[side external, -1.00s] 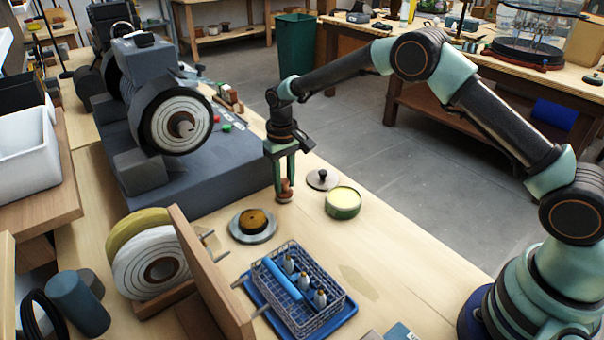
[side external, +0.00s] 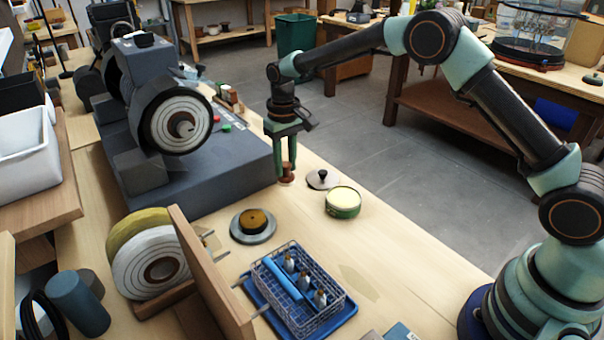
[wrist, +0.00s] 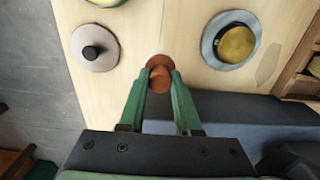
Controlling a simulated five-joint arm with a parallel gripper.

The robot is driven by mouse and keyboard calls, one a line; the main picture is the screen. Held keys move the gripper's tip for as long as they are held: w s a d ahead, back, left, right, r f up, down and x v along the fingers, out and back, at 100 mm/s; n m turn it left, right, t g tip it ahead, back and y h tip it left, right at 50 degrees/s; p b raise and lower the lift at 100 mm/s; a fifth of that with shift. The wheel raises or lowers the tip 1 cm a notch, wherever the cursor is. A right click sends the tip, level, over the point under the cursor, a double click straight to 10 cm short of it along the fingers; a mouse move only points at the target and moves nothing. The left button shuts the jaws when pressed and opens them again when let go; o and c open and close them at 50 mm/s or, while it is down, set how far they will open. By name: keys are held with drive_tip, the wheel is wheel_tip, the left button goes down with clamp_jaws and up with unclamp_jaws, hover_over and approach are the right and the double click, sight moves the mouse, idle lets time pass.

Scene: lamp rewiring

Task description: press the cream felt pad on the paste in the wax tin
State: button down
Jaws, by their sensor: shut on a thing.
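My gripper (side external: 286,168) is shut on a small reddish-brown knobbed pad holder (side external: 286,176), held upright between the fingertips, left of the wax tin. In the wrist view the holder's round base (wrist: 158,62) shows beyond the fingertips. The wax tin (side external: 343,204) is green, open and full of pale yellow paste (side external: 343,197). In the wrist view only a sliver of the tin (wrist: 107,2) shows at the top edge. Nothing touches the paste.
A grey lid with a black knob (side external: 323,180) lies between gripper and tin. A metal dish (side external: 268,237) with an amber disc stands at the front left. A wire basket (side external: 298,290) on a blue tray is nearer. A grey grinder (side external: 180,120) stands behind left.

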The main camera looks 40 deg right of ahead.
drive_tip(key=s+d+r, duration=0.3)
drive_tip(key=s+d, duration=0.6)
drive_tip(key=s, duration=0.2)
drive_tip(key=shift+s+a+f, duration=0.1)
drive_tip(key=shift+a+f, duration=0.1)
drive_tip(key=shift+f, duration=1.7)
drive_tip(key=shift+f, duration=0.65)
drive_tip(key=shift+r, duration=0.15)
wheel_tip(320, 180, up, 7)
idle(0.5)
